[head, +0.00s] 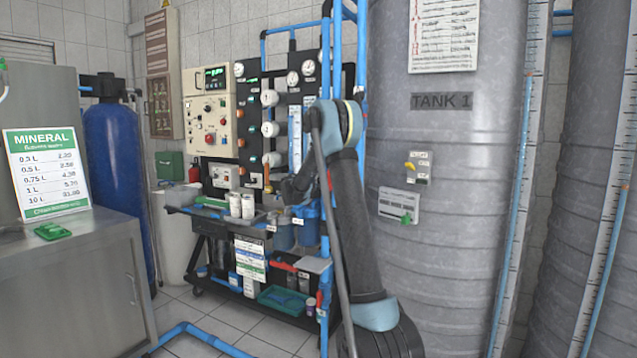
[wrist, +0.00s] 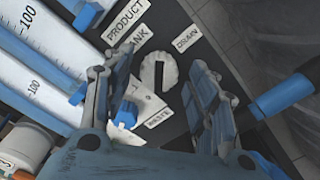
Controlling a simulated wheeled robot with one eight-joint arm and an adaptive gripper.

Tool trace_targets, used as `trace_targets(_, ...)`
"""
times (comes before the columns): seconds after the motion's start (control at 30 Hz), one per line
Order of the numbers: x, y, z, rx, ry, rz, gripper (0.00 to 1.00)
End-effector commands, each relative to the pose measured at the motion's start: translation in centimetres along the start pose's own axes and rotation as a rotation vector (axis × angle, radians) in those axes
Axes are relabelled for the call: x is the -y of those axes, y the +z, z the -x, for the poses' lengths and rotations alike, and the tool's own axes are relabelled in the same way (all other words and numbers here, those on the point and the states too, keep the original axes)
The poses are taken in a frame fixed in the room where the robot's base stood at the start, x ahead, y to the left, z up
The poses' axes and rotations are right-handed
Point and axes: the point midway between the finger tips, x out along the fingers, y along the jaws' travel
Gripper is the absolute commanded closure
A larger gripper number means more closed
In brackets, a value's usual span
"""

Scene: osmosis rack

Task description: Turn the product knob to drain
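The product knob (wrist: 158,75) is a round white knob with a dark bar across it, on a dark panel in the wrist view. The bar runs nearly up and down in the picture, and I cannot tell which end is its pointer. The PRODUCT TANK label (wrist: 127,22) is to its upper left, the DRAIN label (wrist: 187,38) to its upper right, and a WASTE label (wrist: 158,118) below. My gripper (wrist: 161,82) is open, its fingers on either side of the knob with visible gaps. In the head view my gripper (head: 297,187) is before the rack, and the knob cannot be made out.
White flow gauges (wrist: 40,72) are left of the knob, and a blue pipe (wrist: 282,95) is to the right. In the head view the rack carries gauges and a control box (head: 210,125). TANK 1 (head: 450,150) stands close right of my arm. Floor shows at front left.

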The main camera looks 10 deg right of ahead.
Motion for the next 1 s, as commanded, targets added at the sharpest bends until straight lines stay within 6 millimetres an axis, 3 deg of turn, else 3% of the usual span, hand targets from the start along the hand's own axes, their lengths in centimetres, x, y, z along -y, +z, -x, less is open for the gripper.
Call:
trace_targets(0.27, -0.1, 0.0, 0.8, -0.001, 0.001, 0.001, 0.47)
trace_targets(0.7, 0.0, -0.2, 8.5, -0.003, 0.002, 0.001, 0.47)
trace_targets(1.0, 0.0, -0.2, 11.7, -0.002, 0.0, 0.001, 0.47)
